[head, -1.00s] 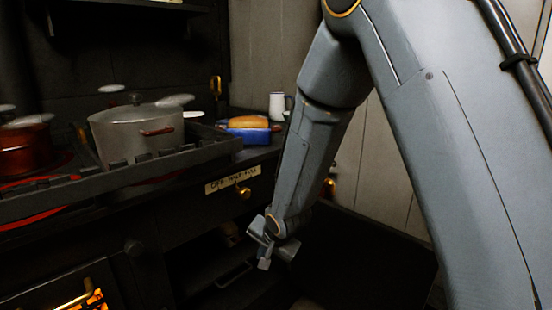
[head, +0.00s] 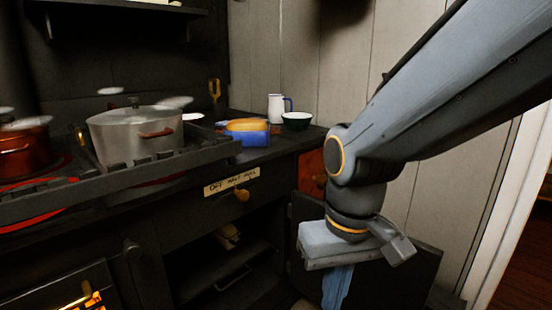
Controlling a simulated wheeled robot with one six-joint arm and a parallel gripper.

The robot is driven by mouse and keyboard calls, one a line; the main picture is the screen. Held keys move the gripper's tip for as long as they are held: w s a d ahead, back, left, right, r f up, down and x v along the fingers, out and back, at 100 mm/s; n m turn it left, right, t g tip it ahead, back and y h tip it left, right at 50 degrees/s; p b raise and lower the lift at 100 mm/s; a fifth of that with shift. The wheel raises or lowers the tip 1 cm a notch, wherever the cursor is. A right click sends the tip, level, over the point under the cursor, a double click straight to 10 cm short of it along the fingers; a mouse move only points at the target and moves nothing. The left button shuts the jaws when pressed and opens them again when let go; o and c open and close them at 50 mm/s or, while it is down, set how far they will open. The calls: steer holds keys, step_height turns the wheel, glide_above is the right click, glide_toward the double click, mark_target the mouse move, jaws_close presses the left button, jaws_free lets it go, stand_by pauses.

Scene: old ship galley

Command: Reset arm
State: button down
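My arm reaches in from the upper right of the head view and bends down at its wrist. My gripper (head: 352,256) points downward in front of the dark lower cabinet, to the right of the stove. Its pale grey body shows, but its fingertips are not clear, so I cannot tell if it is open or shut. A narrow blue piece (head: 338,287) shows just below it. I cannot tell whether this is part of the gripper or a separate thing.
A grey pot (head: 135,135) and a red pot (head: 24,150) stand on the stove. A bread loaf in a blue container (head: 247,138), a white mug (head: 276,107) and a green bowl (head: 296,121) are on the counter. An open dark door (head: 415,272) is behind my gripper.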

steer(key=s+d+r+m+p, duration=0.2)
steer(key=d+r+p, duration=0.8)
steer(key=p, duration=0.9)
steer(key=shift+r+m+h+p, duration=0.3)
steer(key=shift+r, duration=0.55)
steer(key=shift+s+d, duration=0.1)
